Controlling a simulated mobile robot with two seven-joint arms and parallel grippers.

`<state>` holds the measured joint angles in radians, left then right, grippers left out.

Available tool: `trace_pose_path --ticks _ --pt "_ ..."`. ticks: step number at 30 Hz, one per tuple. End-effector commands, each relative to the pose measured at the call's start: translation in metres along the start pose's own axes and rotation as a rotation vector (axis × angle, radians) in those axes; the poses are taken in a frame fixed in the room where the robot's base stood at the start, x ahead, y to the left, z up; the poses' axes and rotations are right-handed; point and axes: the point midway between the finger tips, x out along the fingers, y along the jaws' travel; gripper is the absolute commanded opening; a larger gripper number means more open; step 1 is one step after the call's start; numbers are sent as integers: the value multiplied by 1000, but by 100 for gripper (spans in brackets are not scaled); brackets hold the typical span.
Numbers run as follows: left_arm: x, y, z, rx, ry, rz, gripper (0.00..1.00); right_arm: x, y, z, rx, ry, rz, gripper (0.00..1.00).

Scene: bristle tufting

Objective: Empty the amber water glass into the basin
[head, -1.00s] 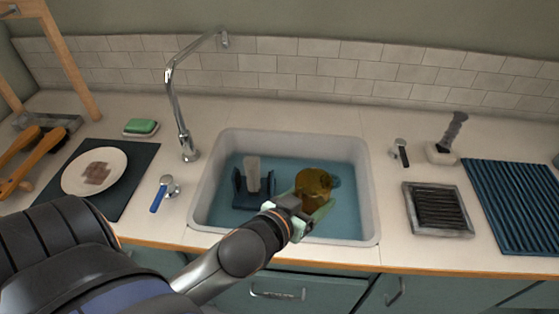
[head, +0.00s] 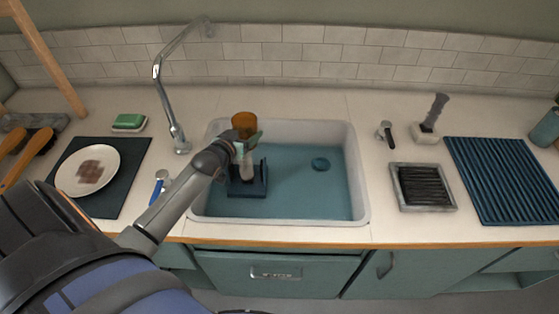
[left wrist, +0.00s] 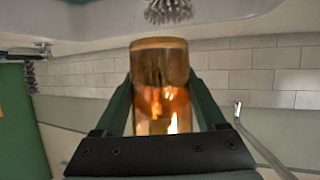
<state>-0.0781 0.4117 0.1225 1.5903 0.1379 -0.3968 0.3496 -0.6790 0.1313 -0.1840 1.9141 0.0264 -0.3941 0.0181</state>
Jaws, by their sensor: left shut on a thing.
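The amber water glass (head: 244,122) is held over the back left part of the basin, near the blue stand. It looks roughly upright there. My left gripper (head: 246,142) is shut on it. In the left wrist view the glass (left wrist: 160,70) sits between the two green fingers (left wrist: 160,100); I cannot tell whether it holds water. My right gripper is not in view.
A blue stand (head: 248,188) with a pale upright piece is in the basin's left part, close under my gripper. The tall faucet (head: 166,100) rises at the back left. A blue-handled tap (head: 158,190) is left of the basin. The basin's right half is free.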

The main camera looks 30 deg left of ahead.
Motion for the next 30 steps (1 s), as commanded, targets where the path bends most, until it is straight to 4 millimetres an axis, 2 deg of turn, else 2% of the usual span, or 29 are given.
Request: trace_pose_path --ticks 3,8,20,30 --pt "6 -20 -7 -12 6 -30 0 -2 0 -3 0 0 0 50" --pt "10 -31 -9 -20 5 -46 0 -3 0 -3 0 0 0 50" --pt "9 -29 -10 1 7 -57 0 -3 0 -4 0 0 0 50" --pt "7 -21 -15 134 4 -115 0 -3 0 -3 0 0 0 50"
